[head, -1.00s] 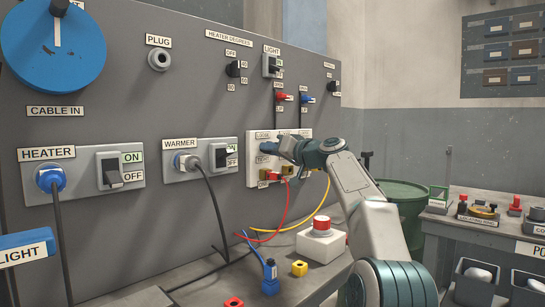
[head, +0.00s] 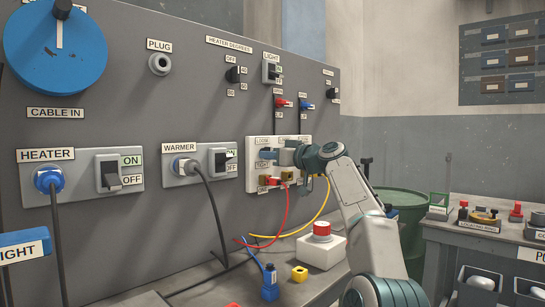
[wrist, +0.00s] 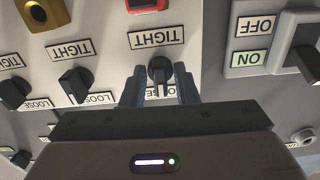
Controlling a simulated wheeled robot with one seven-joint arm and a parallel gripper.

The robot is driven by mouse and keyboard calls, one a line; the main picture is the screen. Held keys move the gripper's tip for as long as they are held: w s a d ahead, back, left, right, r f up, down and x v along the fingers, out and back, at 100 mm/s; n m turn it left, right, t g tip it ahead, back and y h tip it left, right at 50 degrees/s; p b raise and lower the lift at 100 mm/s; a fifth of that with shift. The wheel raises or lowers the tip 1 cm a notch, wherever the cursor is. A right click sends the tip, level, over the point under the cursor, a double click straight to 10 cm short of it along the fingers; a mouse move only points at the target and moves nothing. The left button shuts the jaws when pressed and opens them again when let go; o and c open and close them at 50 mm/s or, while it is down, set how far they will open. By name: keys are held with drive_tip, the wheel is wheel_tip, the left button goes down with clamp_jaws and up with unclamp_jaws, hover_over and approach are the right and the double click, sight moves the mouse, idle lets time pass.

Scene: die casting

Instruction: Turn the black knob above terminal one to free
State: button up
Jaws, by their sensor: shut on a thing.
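A black knob (wrist: 159,70) sits between the two fingertips of my gripper (wrist: 160,88) in the wrist view, which shows the panel upside down. My gripper is shut on this knob, the one nearest the warmer switch. A TIGHT label (wrist: 156,37) shows beside it; the label on its other side is mostly hidden by my gripper. The knob's grip runs up and down in this view. In the head view my gripper (head: 272,155) is at the left of the white terminal plate (head: 254,184), above the red terminal (head: 272,181), and hides the knob.
Other black knobs (wrist: 76,85) with TIGHT and LOOSE labels stand close beside my gripper. The warmer switch (head: 221,160) is to the left. Red and yellow cables hang below the plate. A red button on a white box (head: 321,245) stands on the bench.

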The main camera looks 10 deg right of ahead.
drive_tip(key=o, duration=0.7)
drive_tip(key=shift+d, duration=0.1)
drive_tip(key=b+v, duration=0.4)
drive_tip(key=v, duration=0.9)
drive_tip(key=shift+s+d, duration=0.25)
drive_tip(key=shift+s, duration=0.05)
drive_tip(key=shift+a, duration=0.1)
